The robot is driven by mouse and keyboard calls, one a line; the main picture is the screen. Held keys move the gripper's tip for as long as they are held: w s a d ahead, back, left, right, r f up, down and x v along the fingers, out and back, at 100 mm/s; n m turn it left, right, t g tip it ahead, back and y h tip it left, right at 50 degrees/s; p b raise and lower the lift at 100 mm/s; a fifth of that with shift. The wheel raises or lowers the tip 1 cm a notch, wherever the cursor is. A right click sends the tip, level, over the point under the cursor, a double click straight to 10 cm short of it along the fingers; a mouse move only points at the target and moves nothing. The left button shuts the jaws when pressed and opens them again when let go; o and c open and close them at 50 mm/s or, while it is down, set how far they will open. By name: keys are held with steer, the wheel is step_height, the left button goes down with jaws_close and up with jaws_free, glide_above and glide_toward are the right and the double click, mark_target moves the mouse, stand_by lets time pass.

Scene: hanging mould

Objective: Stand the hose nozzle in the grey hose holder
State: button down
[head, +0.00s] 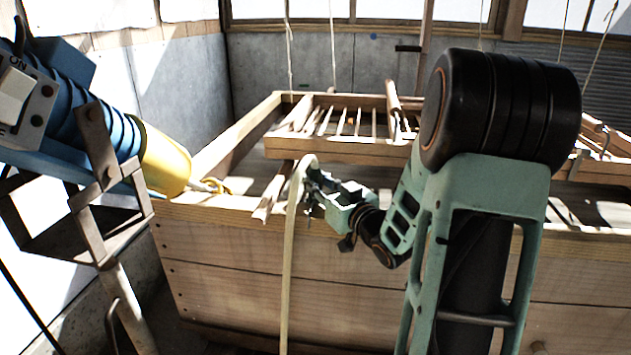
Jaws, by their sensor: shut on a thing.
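My gripper (314,187) is at the near edge of the wooden vat, beside the upper end of a pale cream hose (289,250). It is shut on the hose's upper end, where the nozzle seems to be. The nozzle is too small and too covered by the dark fingers to make out clearly. The hose bends over at the top and hangs down in front of the vat, out of the bottom of the view. I cannot pick out the grey hose holder with certainty.
The wooden vat (240,270) fills the middle, with a slatted wooden frame (345,148) across it. Cords hang from above. At the left, a blue machine with a yellow end (164,160) reaches the vat's corner beside a rusty metal stand (90,235).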

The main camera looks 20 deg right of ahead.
steer(key=shift+f, duration=0.25)
steer(key=c, duration=1.7)
jaws_free()
steer(key=shift+r, duration=0.1)
steer(key=shift+r+p, duration=0.5)
steer(key=s, duration=0.4)
steer(key=s+d, duration=0.1)
steer(key=s, duration=0.3)
steer(key=s+p, duration=0.1)
steer(key=s, duration=0.3)
steer(key=shift+d+f, duration=0.15)
steer(key=shift+f, duration=0.05)
